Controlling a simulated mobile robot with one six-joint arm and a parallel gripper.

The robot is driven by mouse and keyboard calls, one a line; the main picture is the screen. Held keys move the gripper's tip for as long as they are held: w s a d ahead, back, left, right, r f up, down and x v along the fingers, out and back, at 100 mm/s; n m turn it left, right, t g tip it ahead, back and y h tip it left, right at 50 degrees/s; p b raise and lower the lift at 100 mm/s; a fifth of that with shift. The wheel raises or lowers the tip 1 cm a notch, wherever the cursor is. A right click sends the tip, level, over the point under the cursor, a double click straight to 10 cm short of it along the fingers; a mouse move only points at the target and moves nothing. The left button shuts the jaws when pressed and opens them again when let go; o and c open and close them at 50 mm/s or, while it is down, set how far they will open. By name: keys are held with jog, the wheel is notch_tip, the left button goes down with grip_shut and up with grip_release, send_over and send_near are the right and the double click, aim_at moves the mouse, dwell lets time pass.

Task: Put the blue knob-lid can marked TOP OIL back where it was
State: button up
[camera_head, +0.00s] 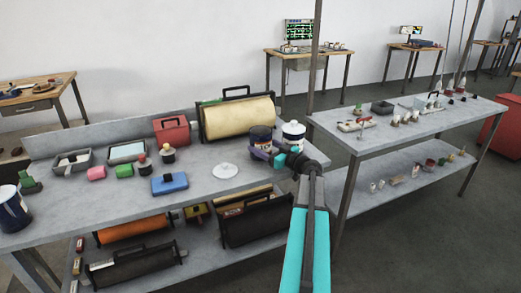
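My gripper (268,153) reaches in from the right over the front workbench, beside a dark blue can (261,134) with a pale band. Its fingertips are at the can's lower side; whether they close on it is too small to tell. A white can with a dark knob on its lid (293,131) stands just right, partly behind my wrist. Another blue can (13,212) with a white part stands at the far left edge. No lettering is readable, so I cannot tell which can is marked TOP OIL. A round white lid-like disc (225,171) lies on the bench.
The grey bench (110,205) also holds a yellow roll in a dark holder (237,117), a red box (171,131), a blue block (170,183) and grey trays (72,162). Its front strip is mostly bare. A second grey bench (385,142) stands right.

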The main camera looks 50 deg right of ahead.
jog(key=shift+f, duration=0.55)
jog(key=shift+f, duration=0.2)
jog(key=o, duration=1.4)
jog(key=shift+r, duration=0.2)
jog(key=s+b, duration=0.2)
jog(key=s, duration=1)
jog(key=shift+s, duration=0.1)
